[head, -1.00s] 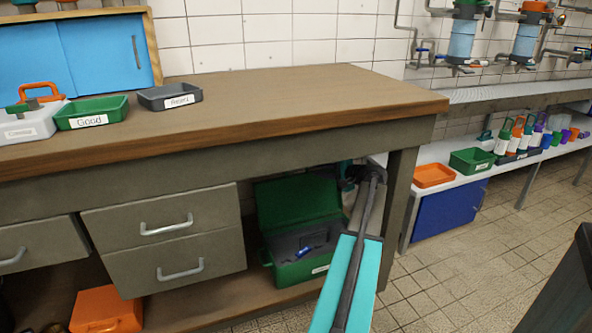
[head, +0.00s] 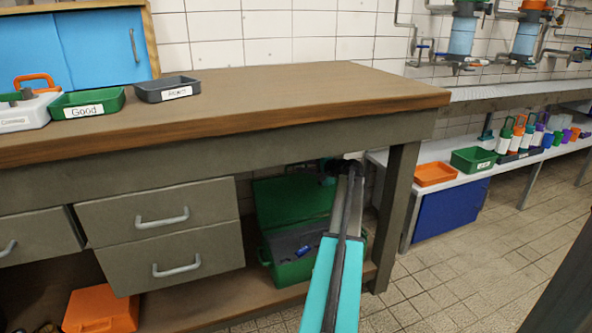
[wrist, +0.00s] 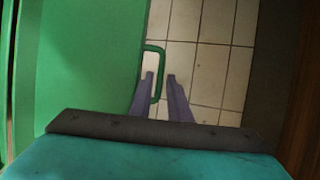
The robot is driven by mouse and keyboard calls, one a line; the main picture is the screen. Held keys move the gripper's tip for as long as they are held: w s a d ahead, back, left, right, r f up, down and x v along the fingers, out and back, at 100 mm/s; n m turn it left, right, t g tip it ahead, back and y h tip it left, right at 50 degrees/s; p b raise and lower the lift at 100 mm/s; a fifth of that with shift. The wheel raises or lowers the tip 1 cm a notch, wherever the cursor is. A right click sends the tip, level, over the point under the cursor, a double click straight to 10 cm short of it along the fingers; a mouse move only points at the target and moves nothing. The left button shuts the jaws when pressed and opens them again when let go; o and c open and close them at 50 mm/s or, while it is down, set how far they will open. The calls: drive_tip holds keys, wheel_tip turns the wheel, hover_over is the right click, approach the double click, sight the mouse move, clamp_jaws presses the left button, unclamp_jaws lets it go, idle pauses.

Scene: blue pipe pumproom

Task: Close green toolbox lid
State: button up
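The green toolbox (head: 283,270) stands on the low shelf under the workbench, with its green lid (head: 285,200) raised upright at the back. A small blue item shows inside on a dark lining. In the wrist view, a large green panel (wrist: 95,60), seemingly the lid, fills the left side, with a green loop handle (wrist: 162,60) at its right edge. My gripper (wrist: 160,76) is open, its two fingers apart on either side of the handle's outer bar. Contact cannot be told. In the head view my wrist covers the lid's upper right corner, and the fingers are hidden.
The bench top (head: 270,95) overhangs the toolbox, with a bench leg (head: 398,215) to its right. Drawers (head: 165,240) are to its left, and an orange box (head: 100,310) sits on the low shelf. Tiled floor is free at the right.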

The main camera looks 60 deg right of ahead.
sight(296, 165)
drive_tip(key=shift+b+x, duration=0.65)
drive_tip(key=shift+x, duration=1.45)
drive_tip(key=shift+c, duration=0.5)
clamp_jaws()
drive_tip(key=shift+a, duration=0.1)
